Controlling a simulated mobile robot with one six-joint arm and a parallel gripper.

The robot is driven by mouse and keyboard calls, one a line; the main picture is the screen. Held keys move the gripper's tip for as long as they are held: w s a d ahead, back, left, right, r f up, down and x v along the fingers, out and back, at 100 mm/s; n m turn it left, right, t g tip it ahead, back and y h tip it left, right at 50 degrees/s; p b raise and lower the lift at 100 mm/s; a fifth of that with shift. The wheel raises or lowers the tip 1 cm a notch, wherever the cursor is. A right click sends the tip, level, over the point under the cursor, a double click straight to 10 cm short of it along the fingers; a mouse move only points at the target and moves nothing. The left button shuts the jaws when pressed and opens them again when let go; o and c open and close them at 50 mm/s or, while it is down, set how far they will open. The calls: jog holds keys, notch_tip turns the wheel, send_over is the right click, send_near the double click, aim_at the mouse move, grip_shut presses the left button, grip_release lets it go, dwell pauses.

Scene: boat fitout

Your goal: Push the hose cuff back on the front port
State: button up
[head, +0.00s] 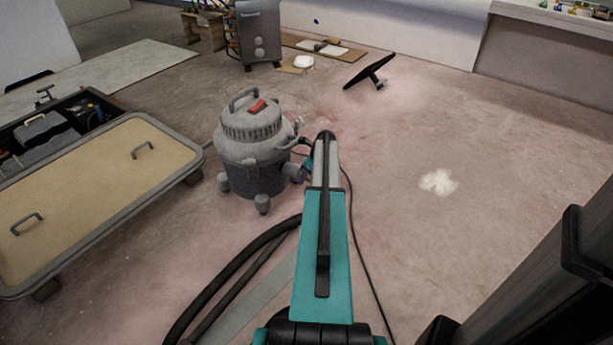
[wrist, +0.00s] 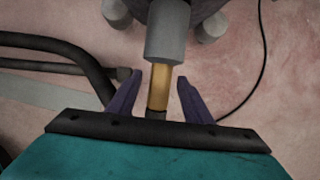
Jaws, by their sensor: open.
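A grey shop vacuum (head: 255,150) stands on the floor left of my arm in the head view. A grey cylindrical port (head: 293,171) sticks out from its lower side towards my gripper. In the wrist view, a thick grey cylinder (wrist: 168,32) on the vacuum has a golden tube (wrist: 161,84) coming from it towards me, with a dark section at its near end. My gripper (wrist: 160,77) is open, with one purple finger on each side of the golden tube and gaps visible. I cannot tell which piece is the cuff. My arm hides most of my gripper in the head view.
Black hoses (head: 237,270) curve over the floor left of my arm. A thin black cable (head: 366,245) lies to its right. A tan-topped platform (head: 95,195) with handles stands at left. Open floor with a white patch (head: 438,182) lies at right.

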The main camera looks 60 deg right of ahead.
jog(key=p+v, duration=0.4)
jog(key=v, duration=1)
jog(key=shift+w+f, duration=0.1)
jog(key=w+a+f+n+g+y+p, duration=0.1)
jog(key=w+a+f+n+p, duration=0.2)
jog(key=a, duration=0.7)
jog(key=w+a+f+n+g+y+p, duration=0.1)
jog(key=w+a+n+p, duration=0.25)
jog(key=a, duration=0.65)
jog(key=s+a+f+n+g+p, duration=0.15)
jog(key=a+n+p, duration=0.4)
jog(key=a, duration=0.95)
jog(key=s+a+n+g+p, duration=0.25)
jog(key=a+n, duration=0.55)
jog(key=a, duration=0.7)
jog(key=s+a+r+n+g+h+p, duration=0.1)
jog(key=s+a+r+n+p, duration=0.2)
jog(key=s+a+n, duration=0.5)
jog(key=s+a+r+n+g+h+p, duration=0.1)
jog(key=s+a+r+n+g+p, duration=0.1)
jog(key=s+a+n+p, duration=0.4)
jog(key=s+a+r+n, duration=0.1)
jog(key=s+a+n, duration=0.1)
jog(key=s+a, duration=0.3)
jog(key=shift+s+a+g, duration=0.25)
jog(key=shift+s+g, duration=0.05)
jog(key=shift+s, duration=1)
